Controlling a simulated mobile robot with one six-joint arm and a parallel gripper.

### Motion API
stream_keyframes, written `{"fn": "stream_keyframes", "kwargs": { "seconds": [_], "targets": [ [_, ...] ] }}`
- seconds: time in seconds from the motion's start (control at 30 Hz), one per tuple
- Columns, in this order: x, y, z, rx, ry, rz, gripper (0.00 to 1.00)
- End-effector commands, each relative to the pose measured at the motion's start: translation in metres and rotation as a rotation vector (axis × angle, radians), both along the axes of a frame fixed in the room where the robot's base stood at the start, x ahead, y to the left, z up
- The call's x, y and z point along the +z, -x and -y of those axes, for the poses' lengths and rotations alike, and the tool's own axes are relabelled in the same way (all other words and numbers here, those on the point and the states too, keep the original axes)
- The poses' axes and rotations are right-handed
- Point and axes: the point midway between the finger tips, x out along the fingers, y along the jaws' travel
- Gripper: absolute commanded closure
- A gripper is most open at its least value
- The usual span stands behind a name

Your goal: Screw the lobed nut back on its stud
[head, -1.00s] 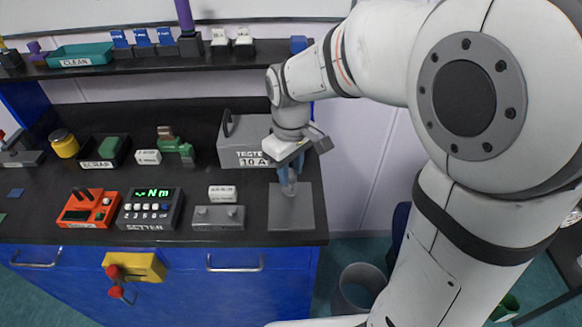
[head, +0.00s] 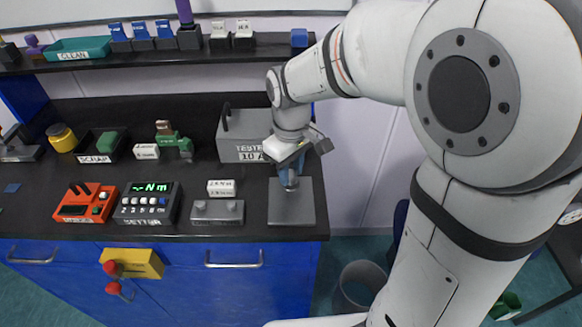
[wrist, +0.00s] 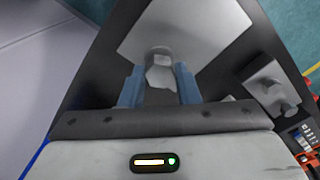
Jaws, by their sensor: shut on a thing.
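My gripper (head: 288,180) points down over a flat grey plate (head: 291,208) at the right end of the bench. In the wrist view its two blue fingers (wrist: 160,86) are closed on a pale grey piece, which I take to be the lobed nut (wrist: 160,76). The fingers cover its sides. The grey plate (wrist: 205,25) lies beyond it. The stud is not clearly visible; the nut and fingers hide that spot, so I cannot tell whether the nut is on its thread.
A grey tester box (head: 243,135) stands just behind and left of my gripper. A grey block with two knobs (head: 217,212) and the setter box with a green display (head: 150,203) are to the left. A shelf (head: 270,52) runs behind. The bench ends right of the plate.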

Motion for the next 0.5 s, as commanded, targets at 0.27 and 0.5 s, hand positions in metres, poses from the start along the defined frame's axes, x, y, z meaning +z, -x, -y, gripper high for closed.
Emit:
{"fn": "stream_keyframes", "kwargs": {
  "seconds": [0.27,0.5],
  "targets": [
    [-0.0033,-0.0001,0.0003,-0.001,0.0,0.0,0.59],
    [-0.0033,-0.0002,0.0002,-0.002,0.0,0.0,0.46]
  ]
}}
